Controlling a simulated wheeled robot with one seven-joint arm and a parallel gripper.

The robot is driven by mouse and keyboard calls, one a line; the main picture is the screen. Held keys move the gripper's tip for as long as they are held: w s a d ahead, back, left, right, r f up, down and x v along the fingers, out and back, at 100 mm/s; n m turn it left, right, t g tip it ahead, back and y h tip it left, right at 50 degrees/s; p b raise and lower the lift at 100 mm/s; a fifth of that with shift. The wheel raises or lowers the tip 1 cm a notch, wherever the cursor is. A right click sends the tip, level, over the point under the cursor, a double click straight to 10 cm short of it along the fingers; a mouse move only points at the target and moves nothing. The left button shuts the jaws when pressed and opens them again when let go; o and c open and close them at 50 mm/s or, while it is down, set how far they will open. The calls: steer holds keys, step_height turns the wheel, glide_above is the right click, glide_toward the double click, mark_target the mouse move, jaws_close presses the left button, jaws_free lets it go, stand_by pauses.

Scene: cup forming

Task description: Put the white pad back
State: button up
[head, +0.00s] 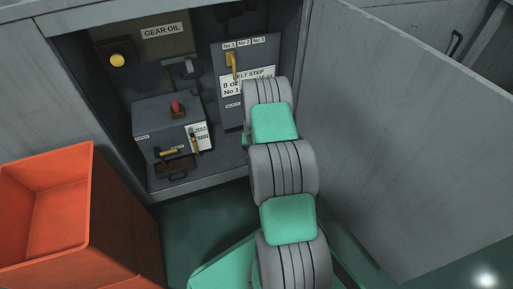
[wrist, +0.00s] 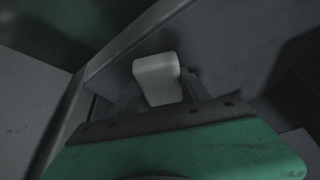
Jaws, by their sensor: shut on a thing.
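The white pad (wrist: 157,80) is a small pale block with rounded edges, in the middle of the wrist view. My gripper (wrist: 158,88) is shut on it, with one dark finger on either side. The pad sticks out past the fingers. Dark grey panels and a metal edge lie beyond it; I cannot tell whether the pad touches them. In the head view my own arm reaches into the open grey cabinet (head: 222,160) and hides the gripper and the pad.
A grey box (head: 160,118) with a red knob (head: 177,106) stands in the cabinet, left of my arm. A panel with a yellow lever (head: 232,66) is behind. The open door (head: 410,130) bounds the right. An orange bin (head: 120,215) stands at front left.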

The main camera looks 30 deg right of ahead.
steer(key=o, duration=1.5)
steer(key=shift+c, duration=0.2)
steer(key=shift+r, duration=0.15)
steer(key=s+a+r+n+p, duration=0.1)
steer(key=s+a+r+p, duration=0.1)
steer(key=a+r, duration=0.5)
steer(key=s+a+r+n+y+p, duration=0.1)
steer(key=s+a+r+p, duration=0.1)
steer(key=r, duration=0.8)
steer(key=s+a+r+n+p, duration=0.1)
steer(key=s+a+r, duration=0.1)
steer(key=a+r, duration=0.5)
steer(key=s+a+r+n+y, duration=0.1)
steer(key=s+a+r+n, duration=0.1)
steer(key=s+a+r, duration=0.4)
steer(key=s+a+r+n+g+y, duration=0.1)
steer(key=s+a+r, duration=0.5)
steer(key=s, duration=0.6)
steer(key=shift+s+r+n+g, duration=0.3)
steer(key=shift+r+n, duration=0.4)
steer(key=shift+r, duration=0.15)
steer(key=shift+c, duration=0.2)
